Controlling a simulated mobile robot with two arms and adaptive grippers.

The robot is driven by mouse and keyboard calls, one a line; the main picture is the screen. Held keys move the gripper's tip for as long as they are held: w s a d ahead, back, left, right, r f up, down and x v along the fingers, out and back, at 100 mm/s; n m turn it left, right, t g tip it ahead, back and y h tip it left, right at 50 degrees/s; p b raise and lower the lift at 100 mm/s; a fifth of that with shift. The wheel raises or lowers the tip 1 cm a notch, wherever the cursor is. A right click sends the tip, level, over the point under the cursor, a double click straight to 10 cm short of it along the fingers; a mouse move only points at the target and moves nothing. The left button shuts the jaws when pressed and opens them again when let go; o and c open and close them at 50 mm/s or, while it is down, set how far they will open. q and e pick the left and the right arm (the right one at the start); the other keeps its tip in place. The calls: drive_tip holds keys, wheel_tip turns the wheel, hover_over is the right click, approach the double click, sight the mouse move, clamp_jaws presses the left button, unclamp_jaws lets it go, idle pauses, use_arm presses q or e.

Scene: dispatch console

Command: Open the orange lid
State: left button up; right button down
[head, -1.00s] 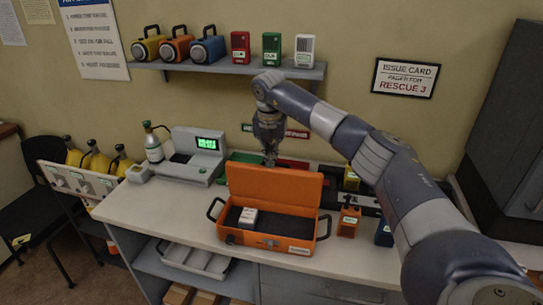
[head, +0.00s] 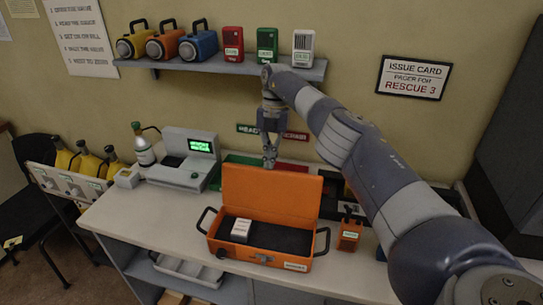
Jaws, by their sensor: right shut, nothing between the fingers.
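The orange case (head: 262,258) stands on the white counter with its orange lid (head: 270,195) standing up open at the back. Its dark-lined inside shows, and a small white box (head: 241,230) lies in the left part. My right gripper (head: 270,163) points down with its fingers together and empty. Its tips are at the lid's top edge in the picture, seemingly just behind or above it; I cannot tell whether they touch. My left gripper is not in view.
A grey device with a green screen (head: 199,146) and a bottle (head: 143,148) stand left of the case. An orange pager-like unit (head: 349,235) stands to its right. A wall shelf (head: 230,70) with lamps and radios is above.

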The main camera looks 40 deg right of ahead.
drive_tip(key=shift+s+d+f, duration=0.1)
drive_tip(key=shift+d+f, duration=0.1)
drive_tip(key=shift+f, duration=0.65)
drive_tip(key=v, duration=0.4)
drive_tip(key=a+v, duration=0.1)
drive_tip(key=v, duration=0.1)
drive_tip(key=shift+d+r, duration=0.1)
drive_tip(key=shift+r, duration=0.05)
drive_tip(key=r, duration=0.5)
drive_tip(key=shift+s+a+r, duration=0.1)
drive_tip(key=shift+a+r, duration=0.05)
drive_tip(key=shift+a, duration=0.05)
drive_tip(key=shift+d, duration=0.1)
